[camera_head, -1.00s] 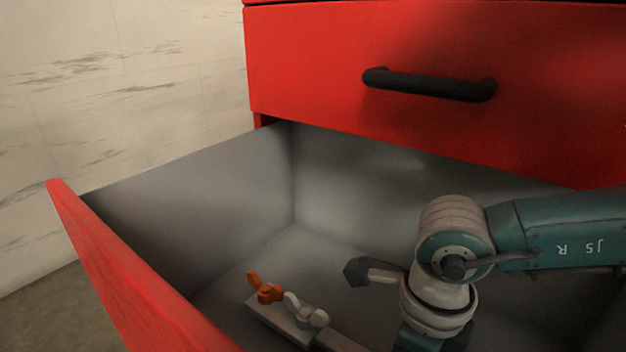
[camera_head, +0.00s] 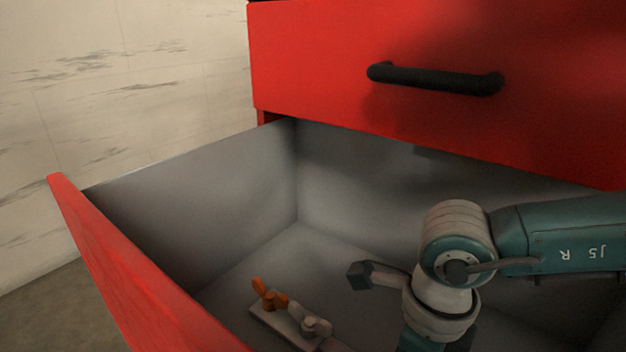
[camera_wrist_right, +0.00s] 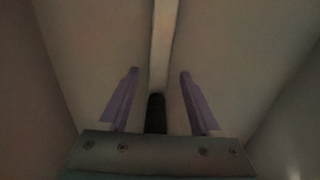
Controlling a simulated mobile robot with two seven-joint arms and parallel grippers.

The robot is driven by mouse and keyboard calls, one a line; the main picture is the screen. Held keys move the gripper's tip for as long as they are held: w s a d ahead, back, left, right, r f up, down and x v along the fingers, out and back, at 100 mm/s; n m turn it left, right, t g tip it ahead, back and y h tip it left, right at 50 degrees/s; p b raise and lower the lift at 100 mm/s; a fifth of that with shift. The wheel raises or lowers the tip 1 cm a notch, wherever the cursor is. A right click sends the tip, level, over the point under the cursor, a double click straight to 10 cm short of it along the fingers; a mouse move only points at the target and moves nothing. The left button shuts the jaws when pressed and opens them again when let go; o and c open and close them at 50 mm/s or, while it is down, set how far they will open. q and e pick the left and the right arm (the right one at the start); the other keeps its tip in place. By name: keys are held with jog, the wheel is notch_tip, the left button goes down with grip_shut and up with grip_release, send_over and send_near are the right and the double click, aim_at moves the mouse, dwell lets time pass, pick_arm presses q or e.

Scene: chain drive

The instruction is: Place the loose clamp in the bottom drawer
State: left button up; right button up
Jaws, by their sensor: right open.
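The clamp (camera_head: 272,320) lies low inside the open bottom drawer (camera_head: 225,190). It is a long grey bar with an orange wing-shaped part (camera_head: 268,294) and a pale grey part (camera_head: 312,327) on it. Its near end runs out of the head view at the bottom. In the right wrist view, my right gripper (camera_wrist_right: 159,73) has its two purple fingers apart. The clamp's pale bar (camera_wrist_right: 164,40) runs between them, with a dark end (camera_wrist_right: 156,112) near the palm. The right fingers are hidden in the head view. My left gripper is not in view.
The drawer's red front (camera_head: 110,260) stands at the left. A closed red drawer (camera_head: 330,70) with a black handle (camera_head: 435,79) is above and behind the opening. The bottom drawer's floor (camera_head: 320,255) is bare behind the clamp. A pale wall is at the left.

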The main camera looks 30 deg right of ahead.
notch_tip(320, 180, up, 13)
jog(key=p, duration=1)
jog(key=shift+r, duration=0.1)
dwell(0.3)
